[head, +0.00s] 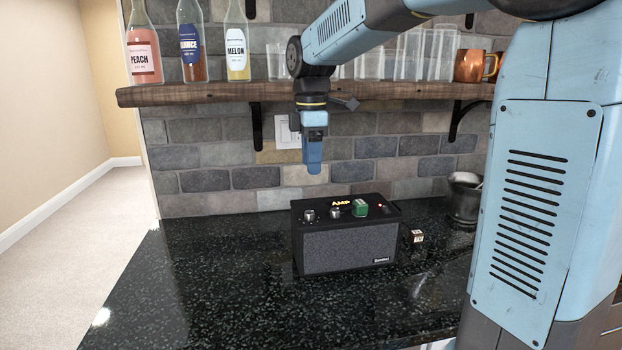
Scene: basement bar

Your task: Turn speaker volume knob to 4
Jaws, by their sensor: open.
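The speaker (348,248) is a black box with a grey mesh front, standing on the dark countertop. Its top bears two small silver knobs, a left one (309,215) and a middle one (335,212). A lit "AMP" sign (341,202) is behind them, and a small red light (381,206) is at the right. A green block-like thing (360,208) is on the top, right of the knobs. The knob markings are too small to read. My gripper (313,170) points down above the speaker's left part, apart from it, open and empty.
A wooden shelf (200,95) with bottles, glasses and a copper mug (473,66) runs behind my arm. A small cube (416,237) and a dark metal cup (464,198) are right of the speaker. The countertop (200,280) at left is clear.

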